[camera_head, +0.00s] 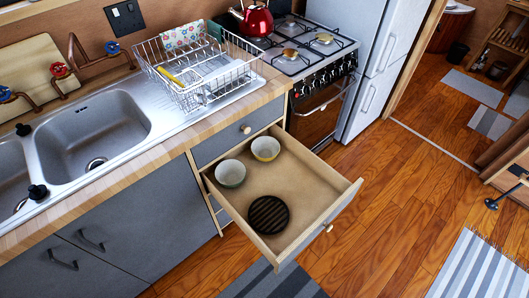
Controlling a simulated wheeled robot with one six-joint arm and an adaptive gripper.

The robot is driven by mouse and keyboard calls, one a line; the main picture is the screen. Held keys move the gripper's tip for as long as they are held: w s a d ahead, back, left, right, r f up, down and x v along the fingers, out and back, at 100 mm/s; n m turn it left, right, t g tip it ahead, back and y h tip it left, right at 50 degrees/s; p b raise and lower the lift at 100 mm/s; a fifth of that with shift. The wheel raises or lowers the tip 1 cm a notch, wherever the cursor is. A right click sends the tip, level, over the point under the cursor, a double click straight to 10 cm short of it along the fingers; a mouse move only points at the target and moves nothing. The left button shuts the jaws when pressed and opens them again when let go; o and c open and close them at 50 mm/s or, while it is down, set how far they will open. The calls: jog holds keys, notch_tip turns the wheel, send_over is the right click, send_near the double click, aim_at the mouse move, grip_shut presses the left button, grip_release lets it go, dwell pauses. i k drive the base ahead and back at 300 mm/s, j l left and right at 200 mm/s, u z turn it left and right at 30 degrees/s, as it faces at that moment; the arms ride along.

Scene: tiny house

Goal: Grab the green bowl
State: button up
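Two small bowls stand upright in an open wooden drawer below the counter. The green bowl (230,174) is the left one, pale inside with a greenish outer side, near the drawer's left wall. My gripper is not in view, and nothing is seen touching the bowl.
A dark ridged round object (268,215) lies nearer the drawer's front. A dish rack (200,75) stands on the counter above.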

aim_at(230, 173)
jog(key=i+j+u, duration=0.8)
jog(key=k+l, duration=0.15)
jog(key=j, duration=0.25)
